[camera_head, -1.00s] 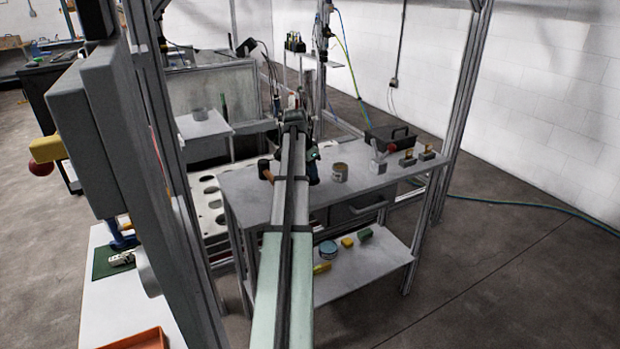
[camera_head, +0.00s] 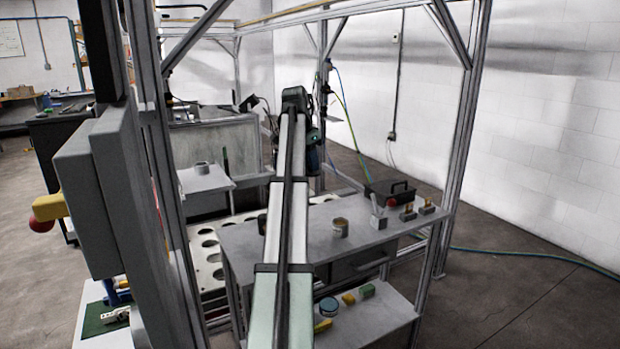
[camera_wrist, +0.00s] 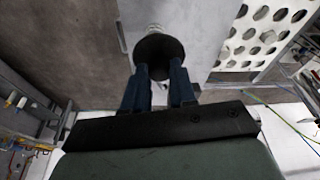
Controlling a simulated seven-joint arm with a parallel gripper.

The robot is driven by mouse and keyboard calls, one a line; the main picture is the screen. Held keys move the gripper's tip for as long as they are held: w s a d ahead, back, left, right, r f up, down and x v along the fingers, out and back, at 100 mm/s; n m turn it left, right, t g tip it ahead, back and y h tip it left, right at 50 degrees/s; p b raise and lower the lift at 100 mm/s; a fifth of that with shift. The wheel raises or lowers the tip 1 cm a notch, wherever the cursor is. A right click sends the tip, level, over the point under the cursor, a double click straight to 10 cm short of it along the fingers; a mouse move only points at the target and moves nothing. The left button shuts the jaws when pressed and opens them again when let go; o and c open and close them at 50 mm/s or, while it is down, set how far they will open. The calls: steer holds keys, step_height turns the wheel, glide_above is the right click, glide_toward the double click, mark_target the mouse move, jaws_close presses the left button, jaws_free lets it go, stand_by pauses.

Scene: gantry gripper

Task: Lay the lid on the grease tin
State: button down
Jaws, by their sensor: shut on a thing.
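My gripper (camera_wrist: 158,75) is shut on a dark round disc (camera_wrist: 160,50), which looks like the lid, held between two blue fingers in the wrist view. In the head view the gripper end is high up at the far end of my arm, and the lid cannot be made out there. An open tin with brownish contents (camera_head: 340,228), which looks like the grease tin, stands upright on the grey worktable (camera_head: 310,260), to the right of my arm and apart from my gripper.
A toolbox (camera_head: 388,191) and small blocks (camera_head: 408,212) stand at the table's right. A dark object (camera_head: 262,223) lies beside my arm. A grey can (camera_head: 202,168) stands on a side table (camera_head: 215,183). A teal-topped tin (camera_head: 328,306) is on the lower shelf. Frame posts surround the space.

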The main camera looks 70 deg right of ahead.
steer(key=shift+s+r, duration=0.15)
steer(key=shift+r, duration=0.6)
steer(key=shift+s+d+f, duration=1.35)
steer(key=shift+d+f, duration=0.05)
steer(key=shift+f, duration=2.2)
steer(key=shift+s+d+f, duration=1.4)
steer(key=shift+d+f, duration=0.05)
steer(key=shift+f, duration=2.15)
steer(key=shift+s+d+f, duration=1.35)
steer(key=shift+d+f, duration=0.05)
steer(key=shift+f, duration=2.2)
steer(key=shift+f, duration=0.15)
steer(key=c, duration=0.8)
jaws_free()
steer(key=shift+o, duration=0.2)
